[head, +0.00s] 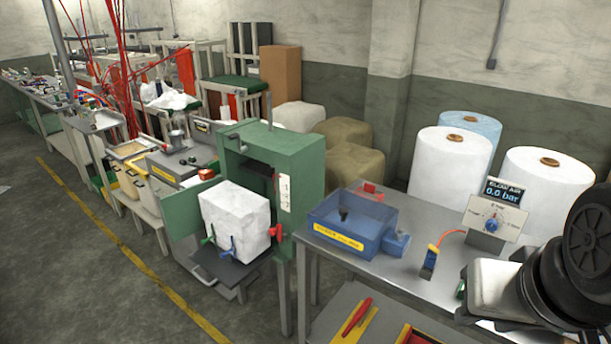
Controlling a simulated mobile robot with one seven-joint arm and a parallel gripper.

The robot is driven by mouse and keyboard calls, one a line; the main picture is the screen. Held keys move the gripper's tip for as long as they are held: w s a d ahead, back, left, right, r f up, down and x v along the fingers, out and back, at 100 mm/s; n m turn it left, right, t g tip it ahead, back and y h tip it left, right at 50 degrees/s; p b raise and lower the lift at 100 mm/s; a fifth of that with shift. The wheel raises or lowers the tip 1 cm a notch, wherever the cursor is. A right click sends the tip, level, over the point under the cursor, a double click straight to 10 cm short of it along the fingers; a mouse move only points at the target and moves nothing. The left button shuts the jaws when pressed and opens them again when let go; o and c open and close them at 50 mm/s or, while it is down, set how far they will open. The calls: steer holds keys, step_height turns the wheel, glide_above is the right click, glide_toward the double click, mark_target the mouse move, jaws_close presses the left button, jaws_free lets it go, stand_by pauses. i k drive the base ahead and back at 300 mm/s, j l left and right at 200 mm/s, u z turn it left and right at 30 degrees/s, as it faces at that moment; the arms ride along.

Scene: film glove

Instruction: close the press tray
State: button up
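The green press (270,160) stands in the middle of the head view with its front open. Its dark tray (215,268) sticks out at the front, towards the lower left. A white block (236,220) sits upright on the tray. Small green, blue and red clamp-like parts show along the block's lower edge; the red part (275,232) is at its right. A green door panel (188,215) stands open left of the block. My arm is at the lower right, well apart from the press, and I cannot make out its gripper fingers.
A grey bench (335,250) right of the press holds a blue bin (348,222) and a blow-air panel (492,215). Large white rolls (450,165) stand behind it. Tables and machines line the left. The floor (70,270) in front of the press is clear.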

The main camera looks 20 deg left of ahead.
mark_target(230, 272)
steer(key=u, duration=1.6)
steer(key=i+j+z, duration=0.3)
steer(key=i+j, duration=0.45)
steer(key=i, duration=0.35)
steer(key=i+j+z, duration=0.3)
steer(key=i+j, duration=0.65)
